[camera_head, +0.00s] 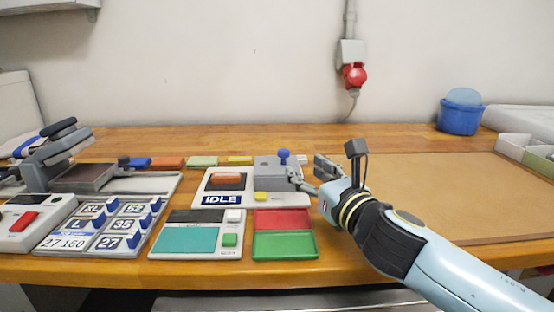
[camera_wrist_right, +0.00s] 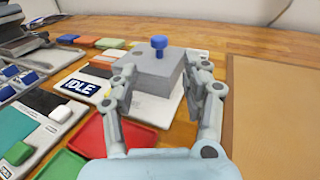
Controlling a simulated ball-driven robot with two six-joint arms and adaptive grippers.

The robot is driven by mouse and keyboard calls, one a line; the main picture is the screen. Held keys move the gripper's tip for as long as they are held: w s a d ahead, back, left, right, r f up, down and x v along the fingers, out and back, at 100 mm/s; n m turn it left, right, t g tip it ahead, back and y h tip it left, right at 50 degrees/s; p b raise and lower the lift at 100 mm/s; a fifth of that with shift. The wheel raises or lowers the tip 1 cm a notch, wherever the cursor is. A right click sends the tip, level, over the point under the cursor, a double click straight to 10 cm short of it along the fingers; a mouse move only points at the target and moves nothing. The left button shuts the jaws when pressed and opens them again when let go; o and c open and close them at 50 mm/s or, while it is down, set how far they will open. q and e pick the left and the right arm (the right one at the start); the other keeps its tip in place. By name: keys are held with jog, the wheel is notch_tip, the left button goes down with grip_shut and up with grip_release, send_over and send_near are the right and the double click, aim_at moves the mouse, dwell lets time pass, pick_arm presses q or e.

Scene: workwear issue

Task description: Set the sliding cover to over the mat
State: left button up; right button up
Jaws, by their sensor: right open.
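The sliding cover appears to be the grey block (camera_head: 270,173) with a blue knob (camera_head: 283,156) on top. It sits on the right part of a white unit marked IDLE (camera_head: 221,199); the block also shows in the right wrist view (camera_wrist_right: 150,76). Left of it on the unit is a dark-framed pad with an orange-brown piece (camera_head: 227,178). I cannot tell whether this pad is the mat. My right gripper (camera_head: 306,174) is open, with its fingers on either side of the block's near end in the right wrist view (camera_wrist_right: 163,72). Contact is unclear. My left gripper is out of view.
Red (camera_head: 282,219) and green (camera_head: 285,245) trays lie in front of the unit. A teal-screen panel (camera_head: 188,240) and size-button panels (camera_head: 98,226) stand left. A press-like device (camera_head: 60,155) is farther left. A large brown board (camera_head: 430,190) lies bare at right.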

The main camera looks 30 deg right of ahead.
aim_at(286, 155)
jog(key=w, duration=0.3)
jog(key=w+p, duration=0.1)
jog(key=shift+w+d+r, duration=0.25)
jog(key=shift+w+r, duration=0.05)
jog(key=shift+w, duration=0.05)
jog(key=w, duration=0.3)
jog(key=shift+d+f, duration=0.1)
jog(key=shift+d, duration=0.2)
jog(key=shift+w+d+f, duration=0.1)
jog(key=shift+w+d, duration=0.1)
jog(key=shift+w, duration=1.2)
jog(key=shift+c, duration=1.7)
grip_shut()
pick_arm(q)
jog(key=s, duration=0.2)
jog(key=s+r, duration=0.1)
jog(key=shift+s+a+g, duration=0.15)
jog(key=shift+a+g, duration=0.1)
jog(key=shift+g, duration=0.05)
pick_arm(e)
jog(key=shift+w+f, duration=0.1)
